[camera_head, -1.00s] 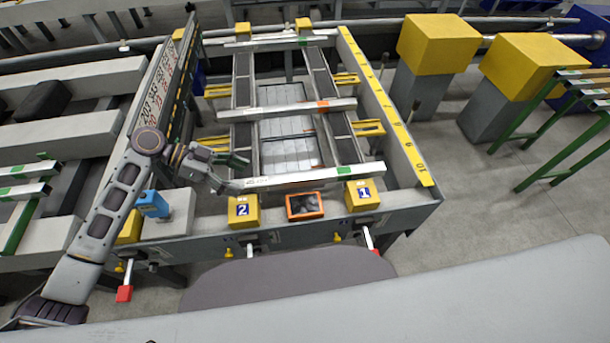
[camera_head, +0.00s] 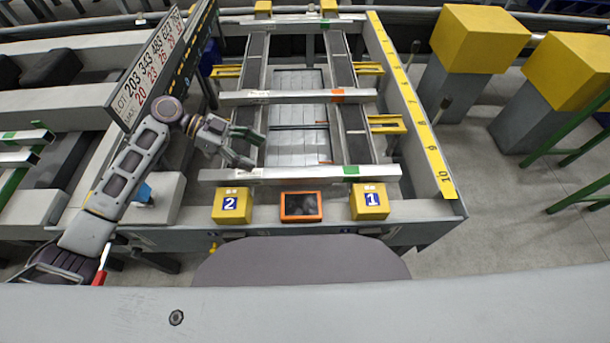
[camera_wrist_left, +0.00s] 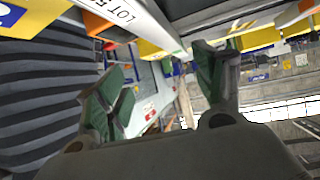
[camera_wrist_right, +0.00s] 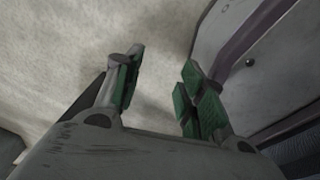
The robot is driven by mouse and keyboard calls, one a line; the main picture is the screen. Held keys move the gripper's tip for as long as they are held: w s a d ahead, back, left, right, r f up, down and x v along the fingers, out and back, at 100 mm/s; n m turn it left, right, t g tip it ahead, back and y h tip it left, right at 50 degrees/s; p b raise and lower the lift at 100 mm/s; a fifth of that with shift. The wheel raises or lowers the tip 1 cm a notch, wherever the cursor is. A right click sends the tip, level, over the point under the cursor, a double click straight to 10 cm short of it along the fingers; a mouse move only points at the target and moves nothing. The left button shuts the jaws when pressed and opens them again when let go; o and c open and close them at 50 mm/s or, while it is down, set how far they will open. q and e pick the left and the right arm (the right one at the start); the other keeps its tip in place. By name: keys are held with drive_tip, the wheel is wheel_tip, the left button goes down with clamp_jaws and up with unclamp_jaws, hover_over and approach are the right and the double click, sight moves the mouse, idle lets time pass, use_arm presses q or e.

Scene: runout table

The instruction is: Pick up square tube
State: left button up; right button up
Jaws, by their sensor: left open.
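Several pale metal square tubes lie crosswise on the runout table. The near square tube (camera_head: 300,173) has a green mark toward its right end. The middle square tube (camera_head: 270,97) has an orange mark, and a far square tube (camera_head: 288,20) lies at the back. My left gripper (camera_head: 252,150) is open and empty, just beyond and above the left part of the near tube. Its green-padded fingers are wide apart in the left wrist view (camera_wrist_left: 160,78), with no tube between them. My right gripper (camera_wrist_right: 161,65) is open and empty over bare floor, outside the head view.
Yellow blocks marked 2 (camera_head: 231,206) and 1 (camera_head: 370,202) flank an orange-framed screen (camera_head: 301,206) at the table's front edge. A lot-number board (camera_head: 150,70) stands left, beside my left arm. A yellow numbered scale (camera_head: 415,110) runs along the right side.

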sight(282, 170)
use_arm(q)
drive_tip(key=shift+w+d+f, duration=0.15)
drive_tip(key=shift+w+f, duration=0.05)
drive_tip(key=shift+f, duration=0.15)
use_arm(e)
drive_tip(key=shift+w+d+f, duration=0.2)
drive_tip(key=shift+d+f, duration=0.1)
drive_tip(key=shift+d, duration=0.35)
drive_tip(key=shift+a, duration=0.1)
use_arm(q)
drive_tip(key=x, duration=0.8)
drive_tip(key=shift+d+f, duration=0.1)
drive_tip(key=shift+d, duration=0.15)
use_arm(e)
drive_tip(key=shift+s+a+r, duration=0.2)
drive_tip(key=shift+a+r, duration=0.15)
drive_tip(key=shift+a, duration=0.2)
